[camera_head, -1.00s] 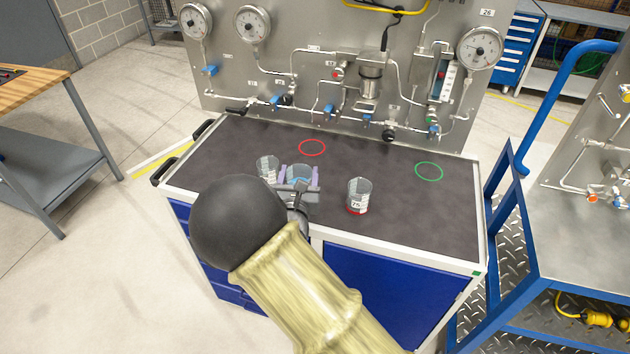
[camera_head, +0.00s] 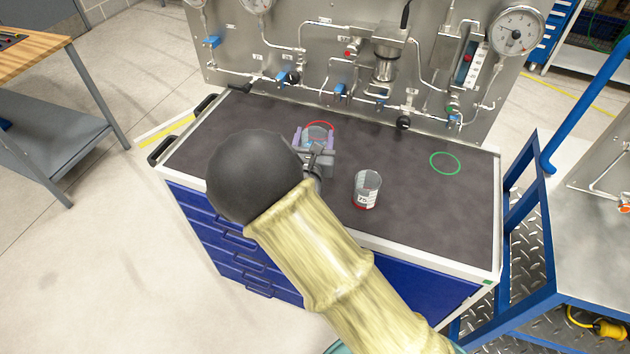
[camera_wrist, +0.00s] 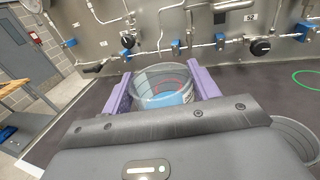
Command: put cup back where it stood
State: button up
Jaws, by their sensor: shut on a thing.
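My gripper (camera_head: 316,143) has its purple fingers shut on a clear cup (camera_head: 318,133) with blue liquid. The cup is upright at the red ring (camera_head: 327,123) on the dark bench top, covering part of it in the head view. In the wrist view the cup (camera_wrist: 160,88) sits between the two fingers (camera_wrist: 163,94), and the red ring (camera_wrist: 176,75) shows through its clear wall. I cannot tell whether the cup's base touches the top. A second cup (camera_head: 367,190) with red liquid and a label stands to the right of my gripper.
A green ring (camera_head: 445,163) lies empty at the right of the bench top (camera_head: 420,215). The gauge panel (camera_head: 340,60) with pipes and valves rises along the back edge. A third cup seen earlier is hidden, apparently behind my arm.

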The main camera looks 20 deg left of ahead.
jog(key=shift+f+p, duration=0.55)
jog(key=shift+f, duration=2.35)
jog(key=shift+f, duration=0.1)
jog(key=shift+f+p, duration=0.4)
jog(key=shift+f, duration=1.55)
jog(key=shift+f, duration=0.2)
jog(key=o, duration=1.2)
jog(key=shift+c, duration=0.2)
